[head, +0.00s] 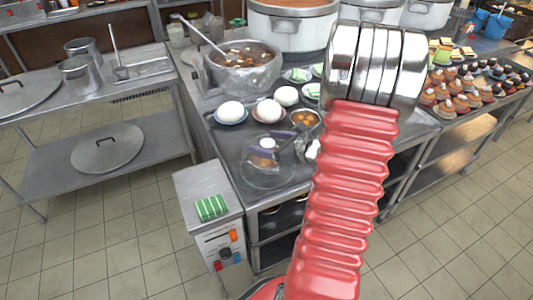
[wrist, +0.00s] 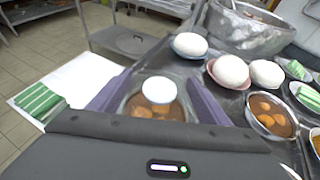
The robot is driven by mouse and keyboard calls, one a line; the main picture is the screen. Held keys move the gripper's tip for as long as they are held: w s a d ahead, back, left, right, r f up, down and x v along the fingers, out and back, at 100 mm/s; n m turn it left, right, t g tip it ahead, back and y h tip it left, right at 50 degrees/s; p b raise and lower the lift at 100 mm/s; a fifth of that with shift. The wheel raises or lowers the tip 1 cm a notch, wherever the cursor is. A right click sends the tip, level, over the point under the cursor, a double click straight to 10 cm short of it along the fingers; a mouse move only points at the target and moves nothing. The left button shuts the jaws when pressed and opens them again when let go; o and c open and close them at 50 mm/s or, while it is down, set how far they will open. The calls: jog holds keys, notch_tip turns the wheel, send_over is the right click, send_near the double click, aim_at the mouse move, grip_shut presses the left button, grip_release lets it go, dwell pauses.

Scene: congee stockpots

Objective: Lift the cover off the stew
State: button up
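A clear, see-through cover (head: 268,176) stands near the front left corner of the metal counter, with brown stew showing through it. A white round knob (wrist: 158,90) tops the cover; it also shows in the head view (head: 267,143). In the wrist view brown stew (wrist: 140,110) with round pieces lies beneath the knob. My gripper (wrist: 157,97) has its two purple fingers apart, one on each side of the knob, with gaps between. It also shows over the cover in the head view (head: 276,146). My red arm hides part of the counter.
White buns on plates (head: 231,112) and an uncovered bowl of brown stew (head: 305,120) stand close behind. A large pot with a ladle (head: 243,72) is farther back. A pale box with a green striped item (head: 211,207) stands at the front left.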

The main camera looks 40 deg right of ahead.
jog(key=shift+s+a+f, duration=0.2)
jog(key=shift+s+f, duration=0.05)
jog(key=shift+f, duration=0.25)
jog(key=c, duration=0.7)
jog(key=shift+c, duration=0.6)
jog(key=shift+r, duration=0.4)
jog(key=c, duration=0.5)
notch_tip(320, 180, up, 10)
jog(key=shift+w+d+f, duration=0.1)
jog(key=shift+w+d, duration=0.05)
